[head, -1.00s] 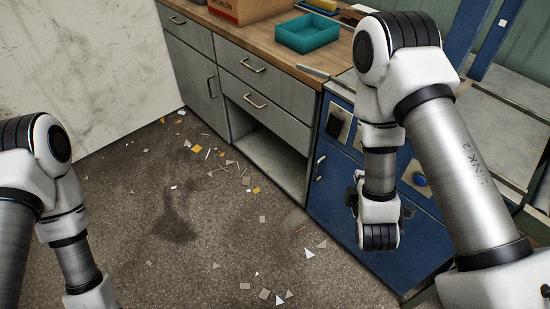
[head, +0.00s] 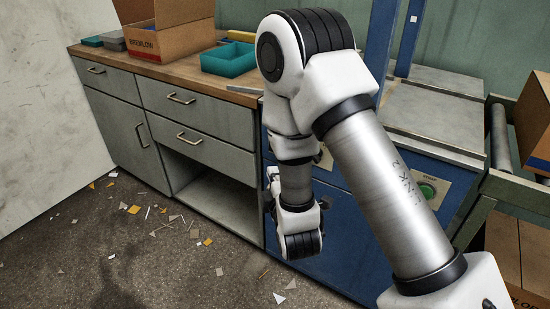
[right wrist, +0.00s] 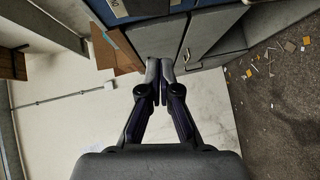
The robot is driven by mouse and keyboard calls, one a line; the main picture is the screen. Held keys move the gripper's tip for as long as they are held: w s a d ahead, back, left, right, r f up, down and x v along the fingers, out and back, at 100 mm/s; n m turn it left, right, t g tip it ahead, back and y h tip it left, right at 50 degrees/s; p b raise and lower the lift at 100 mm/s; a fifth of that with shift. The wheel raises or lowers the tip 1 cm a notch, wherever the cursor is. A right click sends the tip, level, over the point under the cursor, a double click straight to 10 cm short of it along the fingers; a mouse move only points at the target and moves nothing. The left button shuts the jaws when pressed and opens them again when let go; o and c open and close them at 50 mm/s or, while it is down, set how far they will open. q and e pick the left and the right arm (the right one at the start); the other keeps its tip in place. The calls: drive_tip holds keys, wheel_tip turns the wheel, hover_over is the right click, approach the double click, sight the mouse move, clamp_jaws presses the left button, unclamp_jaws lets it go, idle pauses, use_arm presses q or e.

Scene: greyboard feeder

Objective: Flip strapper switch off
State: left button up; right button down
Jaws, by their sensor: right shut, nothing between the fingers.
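The blue strapper machine (head: 345,235) stands right of the grey cabinet, largely hidden behind my right arm. A light plate with a round green control (head: 427,190) shows on its front, right of my forearm. The switch cannot be made out; my arm covers much of that front. My right gripper (head: 270,188) is partly hidden by its wrist, in front of the machine's left side. In the right wrist view its fingers (right wrist: 160,72) are shut with nothing between them. The machine's blue front (right wrist: 122,42) is at the top there. My left gripper is out of view.
The grey cabinet (head: 205,118) has a wooden top holding a teal tray (head: 228,62) and a cardboard box (head: 165,35). A roller conveyor (head: 500,135) with a carton (head: 538,120) stands at right. The floor (head: 150,245) is open, with scattered scraps.

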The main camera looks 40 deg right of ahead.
use_arm(q)
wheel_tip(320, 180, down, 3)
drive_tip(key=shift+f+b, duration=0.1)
drive_tip(key=shift+b, duration=0.9)
use_arm(e)
drive_tip(key=w+d+f, duration=0.2)
drive_tip(key=w+d, duration=0.4)
drive_tip(key=w, duration=0.3)
drive_tip(key=shift+d, duration=0.35)
drive_tip(key=shift+w+d+f+n+t, duration=0.1)
drive_tip(key=shift+w+d+n+t, duration=0.1)
drive_tip(key=shift+d+n+t, duration=0.1)
